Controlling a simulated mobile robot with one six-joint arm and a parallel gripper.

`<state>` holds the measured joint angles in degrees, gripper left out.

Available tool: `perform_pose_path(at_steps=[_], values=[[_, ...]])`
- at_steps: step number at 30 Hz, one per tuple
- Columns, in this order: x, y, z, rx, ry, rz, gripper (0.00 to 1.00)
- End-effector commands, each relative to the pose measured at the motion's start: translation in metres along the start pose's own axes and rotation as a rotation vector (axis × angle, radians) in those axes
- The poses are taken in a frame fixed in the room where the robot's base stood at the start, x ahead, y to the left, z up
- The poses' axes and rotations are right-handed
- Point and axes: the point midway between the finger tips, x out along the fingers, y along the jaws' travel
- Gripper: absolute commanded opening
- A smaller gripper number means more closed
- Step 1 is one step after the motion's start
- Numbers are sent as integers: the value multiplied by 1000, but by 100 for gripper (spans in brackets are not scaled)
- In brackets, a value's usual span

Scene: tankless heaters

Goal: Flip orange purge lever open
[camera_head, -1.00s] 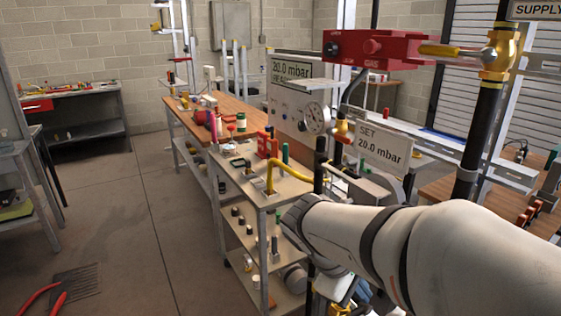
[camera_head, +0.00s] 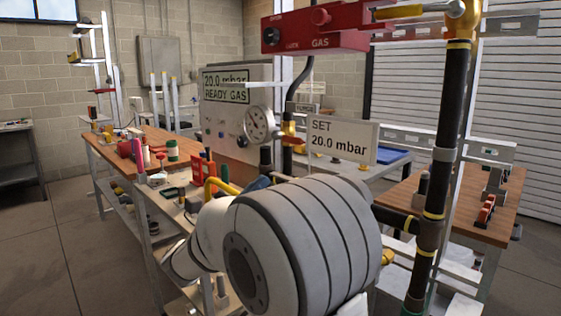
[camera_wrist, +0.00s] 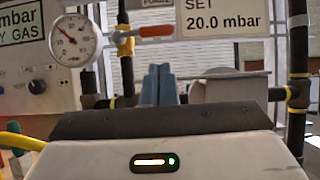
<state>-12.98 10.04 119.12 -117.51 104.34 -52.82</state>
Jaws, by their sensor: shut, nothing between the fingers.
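The orange purge lever (camera_wrist: 156,31) shows in the wrist view, lying roughly level and pointing right from its brass valve (camera_wrist: 124,42). A partly cut-off PURGE label (camera_wrist: 158,3) is just above it. In the head view the lever (camera_head: 293,138) is small, right of the round gauge, below the PURGE label (camera_head: 307,109). My gripper (camera_wrist: 158,70) has blue fingers, shut together and empty. In the wrist picture they appear below and slightly right of the lever, apart from it. In the head view my arm hides most of the gripper.
The pressure gauge (camera_wrist: 75,40) is left of the valve. The SET 20.0 mbar sign (camera_head: 341,138) is on the right. A black vertical pipe (camera_head: 446,150) stands right of my arm. A red gas bar (camera_head: 315,30) hangs above. A yellow pipe (camera_wrist: 20,142) is low left.

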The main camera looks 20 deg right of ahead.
Motion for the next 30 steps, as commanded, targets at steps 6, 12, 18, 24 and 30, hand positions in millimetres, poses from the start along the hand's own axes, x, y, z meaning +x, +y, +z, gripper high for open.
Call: perform_pose_path(at_steps=[6,12,18,24,30], values=[[0,2,2,6,2,7,0],[24,1,1,8,2,5,0],[62,2,1,8,3,5,0],[88,2,1,8,3,7,0],[96,3,2,8,3,11,0]])
